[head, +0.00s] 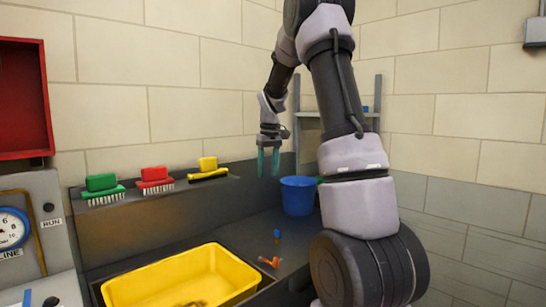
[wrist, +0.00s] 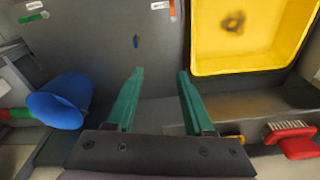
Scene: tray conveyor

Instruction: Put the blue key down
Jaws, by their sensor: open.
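The blue key (head: 277,234) is a small blue piece lying on the dark grey counter, between the yellow tub and the blue bucket. It also shows in the wrist view (wrist: 136,41), beyond my fingertips and a little left of the middle between them. My gripper (head: 268,168) has green fingers pointing down. It is open and hangs well above the counter near the back wall. In the wrist view the gap between the fingers (wrist: 159,75) is empty, and the key is apart from both.
A yellow tub (head: 242,257) with a dark mark inside is at the front. A blue bucket (head: 297,196) stands at the back right. An orange item (head: 269,262) lies near the key. Green, red (head: 155,174) and yellow brushes sit on the ledge. Counter around the key is clear.

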